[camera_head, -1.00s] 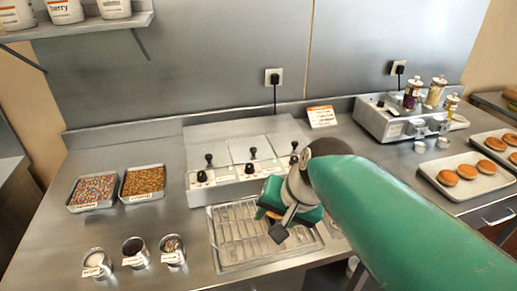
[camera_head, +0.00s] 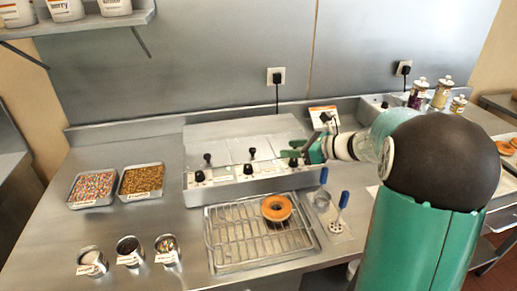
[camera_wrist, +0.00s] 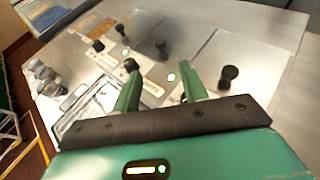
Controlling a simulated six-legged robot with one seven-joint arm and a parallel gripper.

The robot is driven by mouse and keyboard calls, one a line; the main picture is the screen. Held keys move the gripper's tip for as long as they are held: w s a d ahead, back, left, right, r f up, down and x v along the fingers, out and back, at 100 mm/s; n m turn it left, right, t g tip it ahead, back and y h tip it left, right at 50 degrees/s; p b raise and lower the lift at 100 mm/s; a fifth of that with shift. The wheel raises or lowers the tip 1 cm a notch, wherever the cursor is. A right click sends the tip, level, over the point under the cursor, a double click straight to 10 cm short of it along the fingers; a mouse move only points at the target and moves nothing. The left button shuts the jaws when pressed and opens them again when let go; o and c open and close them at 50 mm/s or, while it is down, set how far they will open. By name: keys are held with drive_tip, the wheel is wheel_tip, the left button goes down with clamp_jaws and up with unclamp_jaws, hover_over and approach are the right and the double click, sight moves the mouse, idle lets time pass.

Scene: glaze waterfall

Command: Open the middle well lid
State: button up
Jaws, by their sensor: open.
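A steel glaze unit (camera_head: 192,189) holds a row of flat lids with black knob handles. The middle well lid (camera_head: 238,146) lies flat and closed; its handle (camera_head: 252,153) stands upright, and it also shows in the wrist view (camera_wrist: 160,45). My gripper (camera_head: 300,148) is at the right end of the unit, to the right of the middle handle and apart from it. In the wrist view my gripper (camera_wrist: 160,88) has its two green fingers spread with nothing held. The right lid's handle (camera_wrist: 228,75) stands just right of the fingers.
Black dials (camera_head: 248,169) line the unit's front. A glazed donut (camera_head: 277,208) lies on the wire rack (camera_head: 230,238) before it. Blue-handled tools (camera_head: 341,206) stand right of the rack. Sprinkle trays (camera_head: 92,188) and small cups (camera_head: 130,250) are at left.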

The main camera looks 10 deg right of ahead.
sight(253, 149)
drive_tip(key=x, duration=1.3)
drive_tip(key=shift+w+a+f, duration=0.1)
drive_tip(key=shift+a+f, duration=0.05)
clamp_jaws()
